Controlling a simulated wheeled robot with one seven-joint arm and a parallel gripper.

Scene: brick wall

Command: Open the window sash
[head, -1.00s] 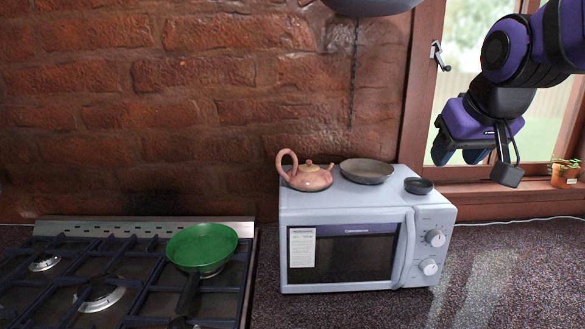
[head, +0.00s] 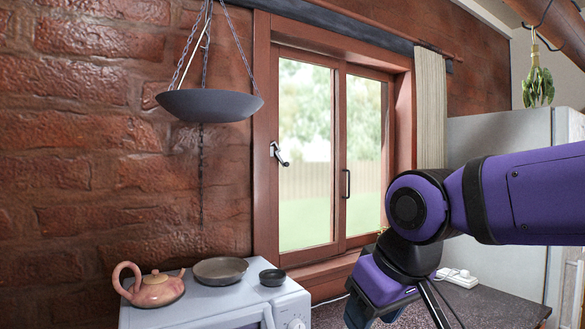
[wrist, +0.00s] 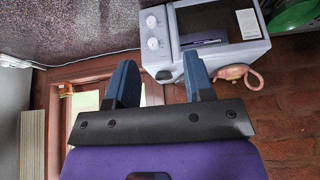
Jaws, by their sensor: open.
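The window sash (head: 342,156) has a reddish wooden frame, two glass panes and a slim black upright handle (head: 346,183). A silver and black latch (head: 279,154) sits on the left of the window frame (head: 264,175). The sash looks closed, with no clear gap showing. My gripper (head: 374,312) is low in the head view, below and right of the handle and apart from it. Its fingertips are partly cut off there. Part of the window frame (wrist: 75,112) shows behind the left finger.
A microwave (head: 235,297) with a teapot (head: 155,289), a shallow pan (head: 220,270) and a small dark bowl (head: 272,277) stands left of the window. A hanging bowl (head: 210,105) is above it. A curtain (head: 430,108) and fridge (head: 500,135) are at right.

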